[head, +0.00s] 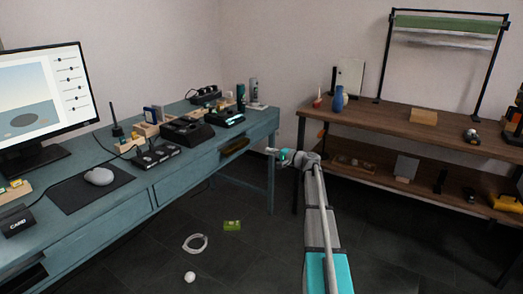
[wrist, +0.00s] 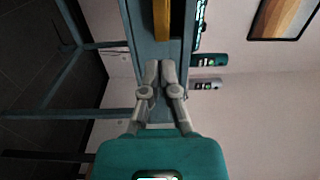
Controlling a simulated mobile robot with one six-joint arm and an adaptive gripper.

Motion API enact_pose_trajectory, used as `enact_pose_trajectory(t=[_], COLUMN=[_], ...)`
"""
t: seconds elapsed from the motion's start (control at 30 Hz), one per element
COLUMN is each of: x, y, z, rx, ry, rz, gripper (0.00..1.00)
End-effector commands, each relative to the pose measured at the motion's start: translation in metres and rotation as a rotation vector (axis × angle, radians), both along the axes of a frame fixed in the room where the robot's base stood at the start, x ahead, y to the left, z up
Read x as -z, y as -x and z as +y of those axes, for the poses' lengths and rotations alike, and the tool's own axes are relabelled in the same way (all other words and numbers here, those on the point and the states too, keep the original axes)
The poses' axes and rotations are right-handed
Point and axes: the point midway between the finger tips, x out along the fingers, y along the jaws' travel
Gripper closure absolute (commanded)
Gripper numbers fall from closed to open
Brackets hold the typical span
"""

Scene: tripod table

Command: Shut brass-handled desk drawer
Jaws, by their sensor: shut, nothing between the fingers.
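The blue desk (head: 130,170) stands along the left wall. Its brass handle (head: 234,146) is on the drawer front near the desk's far right end. The brass handle also shows as an upright yellow bar (wrist: 162,18) at the top of the sideways wrist view. My gripper (head: 270,150) is to the right of the handle in the head view, level with the desk front. In the wrist view its fingers (wrist: 160,64) are together and empty, pointing toward the drawer front, just short of the handle in the picture. I cannot tell how far the drawer stands out, or whether the fingers touch it.
A monitor (head: 45,100), a mouse (head: 99,176) and several devices stand on the desk. A brown workbench (head: 400,120) with a lower shelf is on the right. A green packet (head: 232,226), a cable coil (head: 195,244) and a white ball (head: 190,277) lie on the floor.

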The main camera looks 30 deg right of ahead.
Motion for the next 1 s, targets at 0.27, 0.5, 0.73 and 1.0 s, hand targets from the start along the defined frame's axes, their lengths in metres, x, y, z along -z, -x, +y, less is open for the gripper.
enact_pose_trajectory(t=[0.27,0.5,0.73,1.0], x=[0.0,0.0,0.0,-0.0014], y=[0.0121,0.012,0.012,0.013], z=[-0.0072,-0.0071,-0.0069,-0.007], rx=[0.001,0.0,0.0,0.004], ry=[0.0,0.0,0.0,0.003], rz=[0.0,0.0,0.0,-0.002], gripper=[1.0,1.0,1.0,1.0])
